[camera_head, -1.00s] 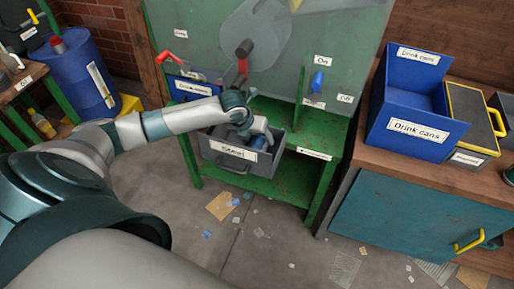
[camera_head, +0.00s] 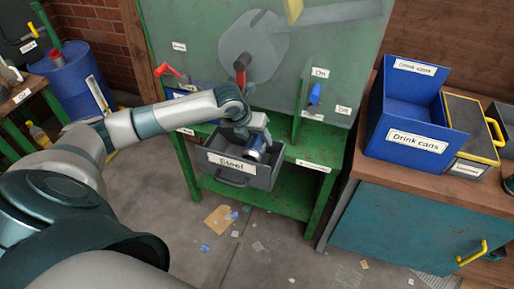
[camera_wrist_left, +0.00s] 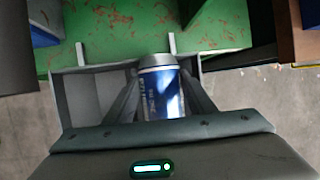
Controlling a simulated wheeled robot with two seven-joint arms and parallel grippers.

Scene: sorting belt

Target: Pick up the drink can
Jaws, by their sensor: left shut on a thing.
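The drink can (camera_head: 252,155) is blue and silver, and my left gripper (camera_head: 259,145) is shut on it at the grey bin labelled "Steel" (camera_head: 232,172). In the left wrist view the can (camera_wrist_left: 162,92) stands between the two fingers of the left gripper (camera_wrist_left: 160,100), with its silver rim at the top of the picture. The bin walls (camera_wrist_left: 80,95) show around it. I cannot tell whether the can touches the bin. My right gripper is not in view.
The bin is at a green machine frame (camera_head: 275,180). A blue box labelled "Drink cans" (camera_head: 416,141) stands on a wooden-topped cabinet (camera_head: 400,220) at the right. A blue barrel (camera_head: 80,75) stands at the back left. Litter lies on the floor.

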